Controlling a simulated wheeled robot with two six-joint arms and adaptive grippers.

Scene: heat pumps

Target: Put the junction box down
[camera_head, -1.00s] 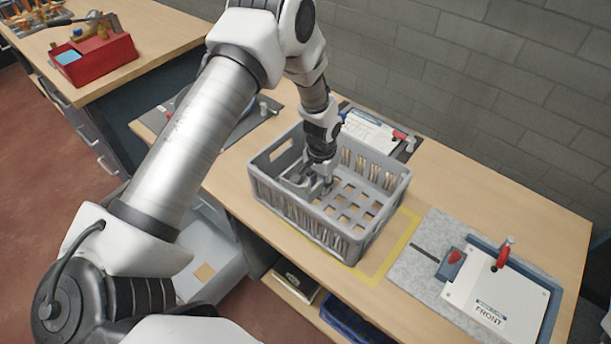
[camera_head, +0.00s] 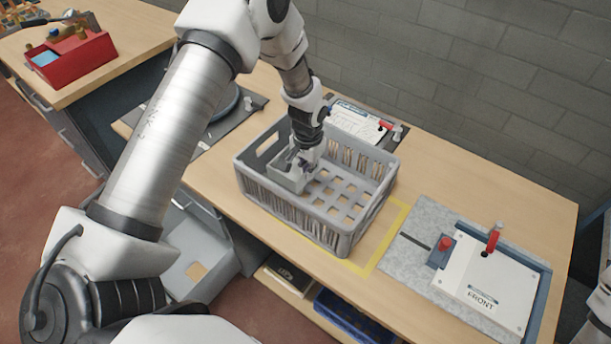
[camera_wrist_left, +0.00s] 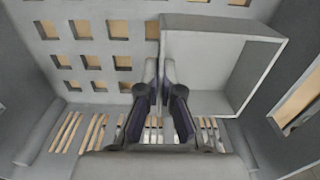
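The junction box (camera_head: 287,176) is a small grey open-topped box inside the grey slatted crate (camera_head: 345,245), near its left end. In the left wrist view the junction box (camera_wrist_left: 215,65) lies to the right of the fingers, open side up, with the crate's grid floor (camera_wrist_left: 75,55) below. My left gripper (camera_head: 304,163) is down in the crate. Its fingers (camera_wrist_left: 160,75) are close together, one on each side of the box's wall. Whether the box touches the crate floor is hard to tell. My right gripper is out of view.
The crate stands on a wooden bench within a yellow outline (camera_head: 385,245). A grey mat with a white FRONT panel (camera_head: 480,285) lies to the right. A white panel with a red knob (camera_head: 355,118) is behind the crate. A red toolbox (camera_head: 70,60) stands on the far-left bench.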

